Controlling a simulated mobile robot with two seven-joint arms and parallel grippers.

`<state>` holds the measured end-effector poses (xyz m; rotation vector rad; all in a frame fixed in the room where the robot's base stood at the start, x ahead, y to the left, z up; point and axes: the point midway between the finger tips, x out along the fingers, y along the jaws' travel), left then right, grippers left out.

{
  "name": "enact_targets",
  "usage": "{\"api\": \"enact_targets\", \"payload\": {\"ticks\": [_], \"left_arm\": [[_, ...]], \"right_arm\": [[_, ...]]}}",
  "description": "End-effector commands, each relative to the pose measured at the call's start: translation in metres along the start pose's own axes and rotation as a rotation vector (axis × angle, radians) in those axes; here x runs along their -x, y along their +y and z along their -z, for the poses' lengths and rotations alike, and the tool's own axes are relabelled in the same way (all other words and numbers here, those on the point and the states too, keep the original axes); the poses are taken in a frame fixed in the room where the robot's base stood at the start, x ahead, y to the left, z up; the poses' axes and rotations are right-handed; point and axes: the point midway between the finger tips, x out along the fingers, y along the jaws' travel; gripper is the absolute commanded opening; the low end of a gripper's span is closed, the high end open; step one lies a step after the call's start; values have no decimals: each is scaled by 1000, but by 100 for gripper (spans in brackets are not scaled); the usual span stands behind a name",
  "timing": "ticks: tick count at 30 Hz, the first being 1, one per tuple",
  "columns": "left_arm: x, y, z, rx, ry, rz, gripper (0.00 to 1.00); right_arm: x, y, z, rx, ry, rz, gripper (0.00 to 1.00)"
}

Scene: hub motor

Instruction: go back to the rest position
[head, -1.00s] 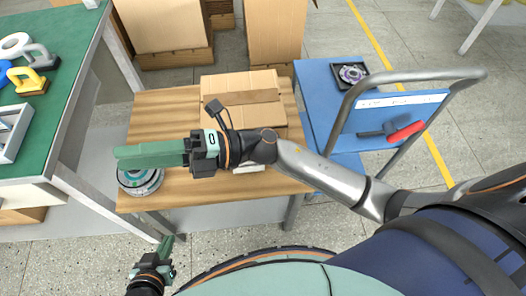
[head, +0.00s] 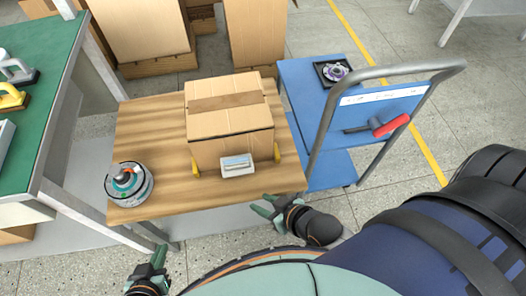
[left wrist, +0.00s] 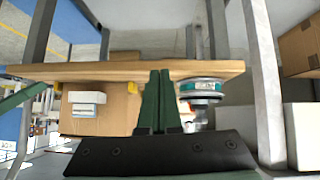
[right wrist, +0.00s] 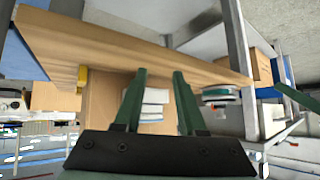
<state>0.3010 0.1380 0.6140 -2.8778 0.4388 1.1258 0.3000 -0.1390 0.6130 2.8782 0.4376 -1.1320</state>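My left gripper (head: 158,260) is low at the bottom of the head view, off the front left of the wooden table (head: 150,130). In the left wrist view its green fingers (left wrist: 158,100) are together with nothing between them. My right gripper (head: 266,206) is beside the table's front edge, clear of the top. In the right wrist view its fingers (right wrist: 159,85) stand apart and empty. A round hub motor (head: 128,185) sits on the table's front left corner.
A cardboard box (head: 230,130) stands on the table between yellow holders, with a small white device (head: 237,166) at its front. A blue trolley (head: 300,85) at the right carries a black tray (head: 335,72) and a red-handled tool (head: 390,125). A green-topped workbench (head: 45,100) is at the left.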

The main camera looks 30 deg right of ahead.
Motion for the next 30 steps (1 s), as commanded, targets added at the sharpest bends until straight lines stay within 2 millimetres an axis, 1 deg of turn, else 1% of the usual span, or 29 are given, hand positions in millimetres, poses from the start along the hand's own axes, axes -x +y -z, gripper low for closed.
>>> {"api": "enact_targets", "payload": {"ticks": [2,5,9,12,15,18,22,30], "left_arm": [[3,0,3,0,0,0,0],[14,1,16,1,1,2,0],[41,0,44,2,11,14,0],[60,-6,59,5,13,33,0],[77,-10,67,10,4,48,0],[90,-12,71,16,-3,58,0],[98,-16,75,20,-4,69,0],[98,-16,75,21,-4,71,0]], "right_arm": [[3,0,3,1,1,-1,40],[14,0,13,0,0,-6,40],[40,3,36,-5,0,-22,40],[60,5,53,-9,2,-34,40],[77,7,65,-11,3,-44,40],[89,9,75,-13,5,-53,40],[98,14,78,-16,4,-67,40],[98,15,78,-16,4,-68,40]]}}
